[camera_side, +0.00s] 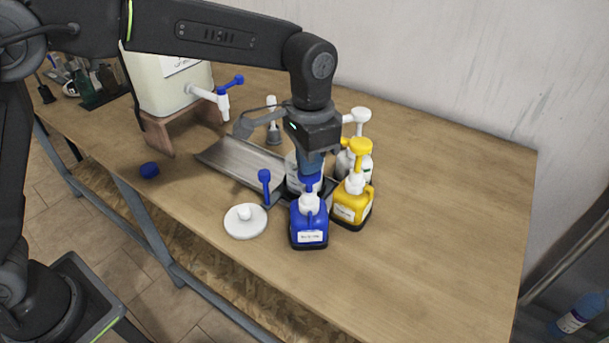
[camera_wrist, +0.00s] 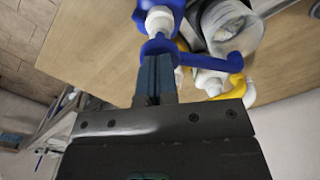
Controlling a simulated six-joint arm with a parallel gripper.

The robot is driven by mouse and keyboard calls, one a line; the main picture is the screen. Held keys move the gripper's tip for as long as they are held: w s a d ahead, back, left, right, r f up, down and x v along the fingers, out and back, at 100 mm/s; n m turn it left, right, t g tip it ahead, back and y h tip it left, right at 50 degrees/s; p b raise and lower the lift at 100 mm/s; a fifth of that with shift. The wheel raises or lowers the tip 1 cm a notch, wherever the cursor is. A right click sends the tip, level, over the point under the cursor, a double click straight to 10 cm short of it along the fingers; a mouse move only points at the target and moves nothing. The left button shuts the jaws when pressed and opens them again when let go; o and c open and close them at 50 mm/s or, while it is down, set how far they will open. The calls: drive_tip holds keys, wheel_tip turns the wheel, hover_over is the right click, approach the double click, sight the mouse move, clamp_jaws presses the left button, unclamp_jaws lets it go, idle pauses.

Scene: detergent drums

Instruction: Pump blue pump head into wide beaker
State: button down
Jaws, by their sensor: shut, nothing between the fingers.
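The blue bottle (camera_side: 309,228) stands upright near the front of the bench, with a white collar and a blue pump head (camera_side: 309,189). In the wrist view the blue pump head (camera_wrist: 158,46) is right at my fingertips, and a blue spout reaches toward the glass beaker. My gripper (camera_side: 310,172) is shut and empty, pointing down just above the pump head; I cannot tell whether it touches. A wide clear beaker (camera_side: 291,170) stands behind the blue bottle, partly hidden by my gripper. The beaker (camera_wrist: 236,28) shows more of its round wall in the wrist view.
A yellow bottle (camera_side: 352,208) and a white pump bottle (camera_side: 346,161) stand close on the right. A white round lid (camera_side: 245,222), a blue-handled tool (camera_side: 265,180) and a metal tray (camera_side: 233,160) lie left. The bench's right side is clear.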

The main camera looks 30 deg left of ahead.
drive_tip(key=shift+r, duration=2.2)
drive_tip(key=shift+f, duration=3.2)
drive_tip(key=shift+r, duration=3.2)
drive_tip(key=shift+f, duration=0.1)
drive_tip(key=shift+f, duration=3.15)
drive_tip(key=shift+r, duration=3.25)
drive_tip(key=shift+r, duration=0.15)
